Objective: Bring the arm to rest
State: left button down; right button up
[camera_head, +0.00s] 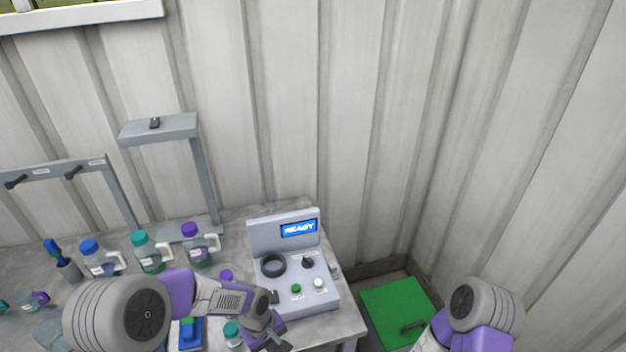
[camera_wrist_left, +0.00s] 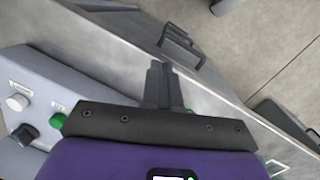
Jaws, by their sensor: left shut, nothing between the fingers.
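My left arm comes in from the left in the head view, over the bench. Its gripper (camera_head: 278,344) is low in the picture, at the front of the grey control box (camera_head: 325,299). In the left wrist view the two dark fingers (camera_wrist_left: 163,70) are together, with nothing between them. They point over the bench top toward its edge. My right arm shows at the lower right of the head view; its gripper is out of the picture.
The box's screen (camera_head: 299,229) reads READY. Bottles with blue, teal and purple caps (camera_head: 199,246) and grey stands (camera_head: 160,128) are on the bench (camera_head: 230,222). A green-topped bin (camera_head: 395,306) is right of it. A dark handle (camera_wrist_left: 181,42) is near the fingertips.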

pick_arm(q)
jog(key=s+f+m+h+b, duration=0.1)
jog(key=s+f+m, duration=0.1)
jog(key=s+f, duration=0.5)
jog(key=s+f+m+t+h+b, duration=0.1)
jog(key=s+f+m+b, duration=0.1)
jog(key=s+f, duration=0.4)
notch_tip(320, 180, down, 5)
jog(key=shift+s+d+f, duration=0.2)
jog(key=shift+s+d, duration=0.15)
